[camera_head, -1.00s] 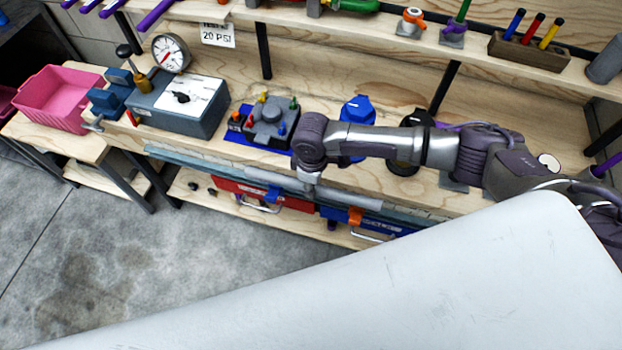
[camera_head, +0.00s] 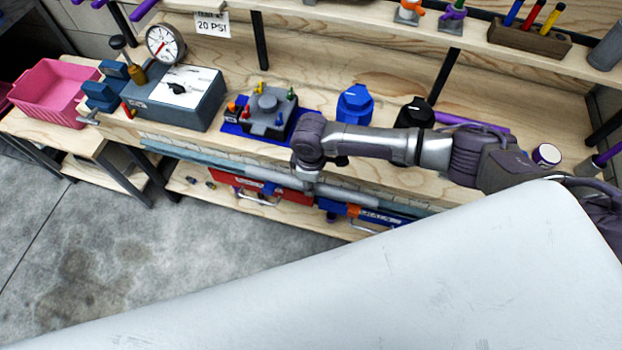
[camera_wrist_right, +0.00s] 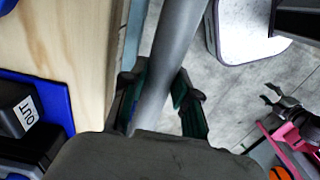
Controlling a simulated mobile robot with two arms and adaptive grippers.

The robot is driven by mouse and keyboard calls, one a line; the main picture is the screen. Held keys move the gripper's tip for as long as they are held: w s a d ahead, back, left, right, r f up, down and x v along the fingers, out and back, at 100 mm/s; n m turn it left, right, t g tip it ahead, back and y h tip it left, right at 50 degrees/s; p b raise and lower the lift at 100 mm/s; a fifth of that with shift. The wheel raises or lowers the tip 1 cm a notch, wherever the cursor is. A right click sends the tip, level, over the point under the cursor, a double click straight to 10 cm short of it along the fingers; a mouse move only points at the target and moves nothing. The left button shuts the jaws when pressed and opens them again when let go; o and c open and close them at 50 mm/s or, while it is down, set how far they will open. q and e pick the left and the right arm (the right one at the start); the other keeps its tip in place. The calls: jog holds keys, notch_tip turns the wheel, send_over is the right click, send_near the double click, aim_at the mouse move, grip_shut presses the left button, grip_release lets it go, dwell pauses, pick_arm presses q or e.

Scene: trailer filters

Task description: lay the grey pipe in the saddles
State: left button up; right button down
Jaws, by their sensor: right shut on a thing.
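The grey pipe (camera_head: 345,193) runs along the bench's front edge in the head view. It also shows in the right wrist view (camera_wrist_right: 172,65), passing lengthwise between the dark fingers. My right gripper (camera_wrist_right: 160,100) is shut on the pipe. In the head view its wrist bends down over the pipe and hides the grip itself. The pipe appears just outside the bench front; I cannot tell its exact gap. I cannot pick out the saddles. Small black fingers on a pink part (camera_wrist_right: 285,115) at the right wrist view's lower right may be my left gripper; their opening is unclear.
A red case (camera_head: 285,191) lies on the lower shelf. A pink crate (camera_head: 58,96) stands left.

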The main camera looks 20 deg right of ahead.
jog(key=shift+f+b, duration=0.45)
jog(key=shift+f, duration=0.7)
jog(key=shift+p, duration=0.95)
dwell(0.7)
jog(key=shift+f+b, duration=1.2)
jog(key=shift+f, duration=0.7)
jog(key=c, duration=0.8)
grip_release()
notch_tip(320, 180, up, 12)
jog(key=shift+r, duration=0.1)
